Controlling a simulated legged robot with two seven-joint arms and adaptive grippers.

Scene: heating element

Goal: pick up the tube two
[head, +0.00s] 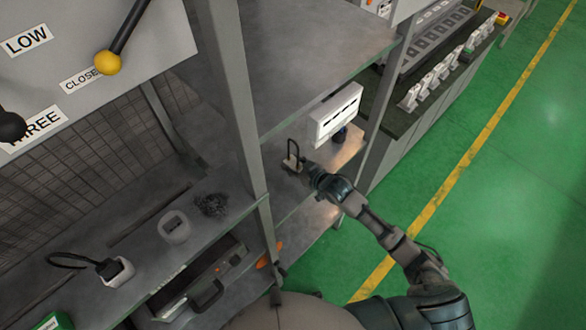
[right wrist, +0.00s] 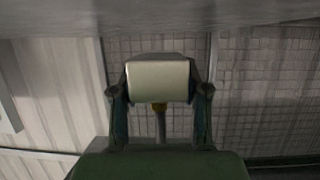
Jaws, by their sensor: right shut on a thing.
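My right gripper (head: 312,172) reaches in from the lower right, at the middle shelf. In the right wrist view my right gripper (right wrist: 159,100) has its fingers on both sides of a pale block-shaped piece (right wrist: 158,82) and is shut on it. A small yellow part and a grey stem show below the piece. No label is readable on it, so I cannot tell whether it is tube two. In the head view a small pale piece with a black loop (head: 292,160) is right at the fingertips. My left gripper is not in view.
A white slotted box (head: 334,114) stands behind the gripper, with a dark blue item (head: 341,134) beside it. A metal post (head: 238,100) stands left. The lower-left shelf holds a grey cup-like piece (head: 174,227) and a white piece with a black cable (head: 117,271).

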